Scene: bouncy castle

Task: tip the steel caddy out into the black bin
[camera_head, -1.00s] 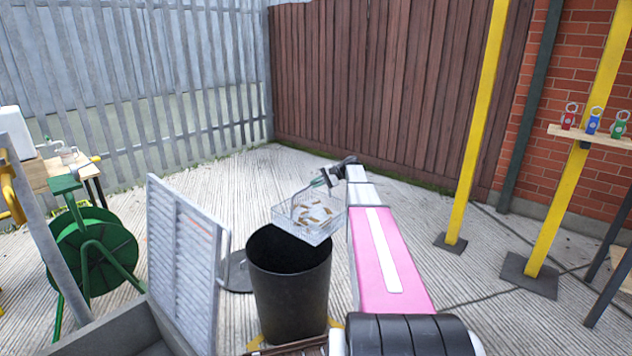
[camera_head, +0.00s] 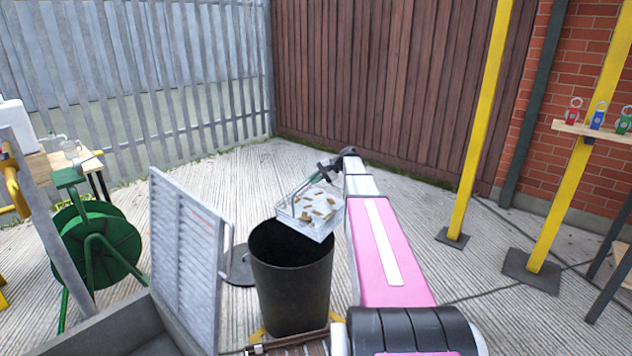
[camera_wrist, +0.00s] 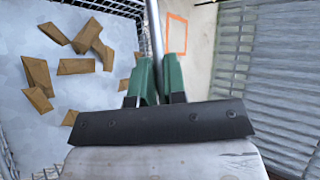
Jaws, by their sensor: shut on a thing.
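The steel caddy (camera_head: 322,232) is a wire basket with a hoop handle, and several brown wedge-like pieces (camera_head: 318,211) lie inside it. It hangs tilted over the right rear part of the rim of the black bin (camera_head: 291,295), apart from or just touching it; I cannot tell which. My gripper (camera_head: 318,174) is shut on the caddy's handle. In the wrist view the green-tipped fingers (camera_wrist: 153,82) close around the handle bar, and the pieces (camera_wrist: 77,62) still lie on the caddy's pale floor at left. The visible inside of the bin is dark.
A grey louvred panel (camera_head: 188,255) stands just left of the bin. A green hose reel (camera_head: 95,245) is farther left. Yellow posts (camera_head: 480,120) on dark feet stand at right, with a padlock shelf (camera_head: 595,133). Concrete behind the bin is clear.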

